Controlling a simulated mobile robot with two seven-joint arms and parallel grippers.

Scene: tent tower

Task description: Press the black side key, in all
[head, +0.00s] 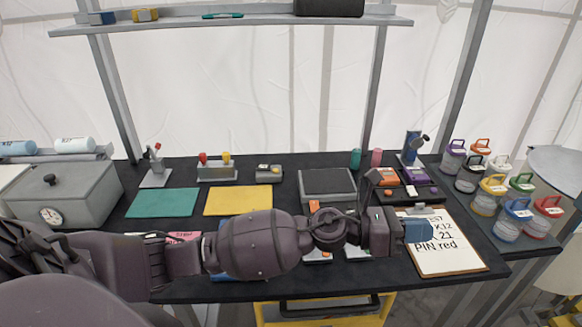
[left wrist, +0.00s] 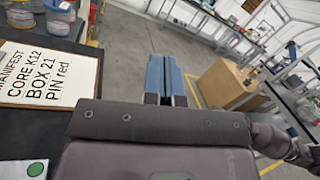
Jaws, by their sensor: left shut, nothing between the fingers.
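I cannot pick out the black side key for certain in either view. Candidates are the small dark devices at the back of the table: a grey one (head: 268,173) in the middle, an orange-marked one (head: 384,177) and a purple one (head: 420,192) on the right. My left arm reaches across the table from the left. My left gripper (head: 417,229) is shut and empty, with its blue fingers over the left edge of the clipboard (head: 455,257). In the left wrist view the blue fingers (left wrist: 166,80) lie together, pointing past the table's edge. My right gripper is not in view.
A black table (head: 290,292) carries a green mat (head: 162,202), a yellow mat (head: 238,200) and a dark flat box (head: 327,184). Lidded jars (head: 509,219) stand on the right. A grey box with a dial (head: 65,194) is on the left. My arm hides items at the front.

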